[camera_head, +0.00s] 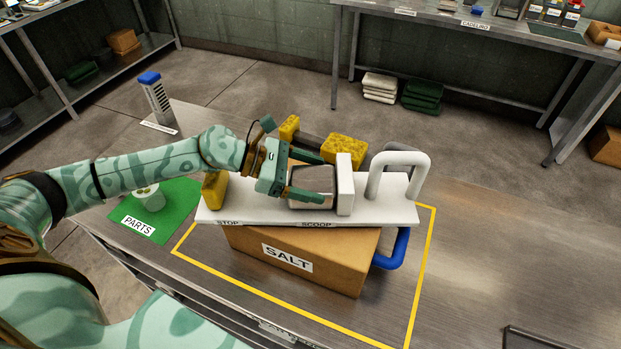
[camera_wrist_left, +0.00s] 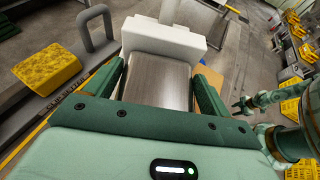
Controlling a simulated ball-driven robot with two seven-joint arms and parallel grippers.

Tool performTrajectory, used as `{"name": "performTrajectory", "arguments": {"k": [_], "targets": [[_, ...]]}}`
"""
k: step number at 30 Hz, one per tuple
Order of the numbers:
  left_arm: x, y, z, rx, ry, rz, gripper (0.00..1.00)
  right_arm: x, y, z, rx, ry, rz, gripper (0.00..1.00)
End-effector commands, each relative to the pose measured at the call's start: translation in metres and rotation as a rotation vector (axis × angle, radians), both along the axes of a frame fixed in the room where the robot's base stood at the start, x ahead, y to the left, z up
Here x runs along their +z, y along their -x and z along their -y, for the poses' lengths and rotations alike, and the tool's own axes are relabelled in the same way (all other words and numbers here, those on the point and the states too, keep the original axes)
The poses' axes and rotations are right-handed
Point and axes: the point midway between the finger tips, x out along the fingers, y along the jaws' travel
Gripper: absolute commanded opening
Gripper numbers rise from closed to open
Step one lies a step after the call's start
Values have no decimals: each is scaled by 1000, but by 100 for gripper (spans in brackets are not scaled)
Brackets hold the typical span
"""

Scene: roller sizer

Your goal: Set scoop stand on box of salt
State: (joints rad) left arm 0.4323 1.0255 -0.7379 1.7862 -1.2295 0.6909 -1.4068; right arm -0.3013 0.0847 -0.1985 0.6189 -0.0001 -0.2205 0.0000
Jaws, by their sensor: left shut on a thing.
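The scoop stand (camera_head: 378,207) is a white board labelled SCOOP, with a metal block, a white upright plate and a pale looped handle. My left gripper (camera_head: 308,182) is shut on the metal block, which also shows between its fingers in the left wrist view (camera_wrist_left: 157,84). The brown box of salt (camera_head: 335,264) is directly under the board, which overhangs it at both ends. I cannot tell whether they touch. In the left wrist view my right gripper (camera_wrist_left: 240,104) is off to the right, apart from both; its opening is too small to judge.
A yellow outline (camera_head: 425,262) surrounds the box on the metal bench. A green PARTS mat (camera_head: 178,214) with a pale cup lies left. A blue-topped item (camera_head: 155,97) stands at the back left. The bench to the right is mostly clear.

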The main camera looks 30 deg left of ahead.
Motion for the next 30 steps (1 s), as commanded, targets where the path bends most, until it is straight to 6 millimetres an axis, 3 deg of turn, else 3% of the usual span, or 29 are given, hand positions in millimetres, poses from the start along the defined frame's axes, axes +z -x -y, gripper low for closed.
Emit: {"name": "performTrajectory", "arguments": {"k": [12, 13, 15, 23, 30], "targets": [[-7, -1, 0, 0, 1, 4, 37, -4, 0, -9, -1, -12, 0, 45], [-8, 0, 0, 0, -1, 2, 87, -3, 0, -9, -1, -12, 0, 45], [-7, 0, 0, 0, -1, 2, 100, -3, 0, -9, -1, -12, 0, 45], [-4, 0, 0, 0, -1, 3, 100, 1, -1, -6, 0, -8, 3, 45], [7, 17, -36, 3, -6, -2, 100, -8, 0, -3, 0, -3, 0, 45]]}}
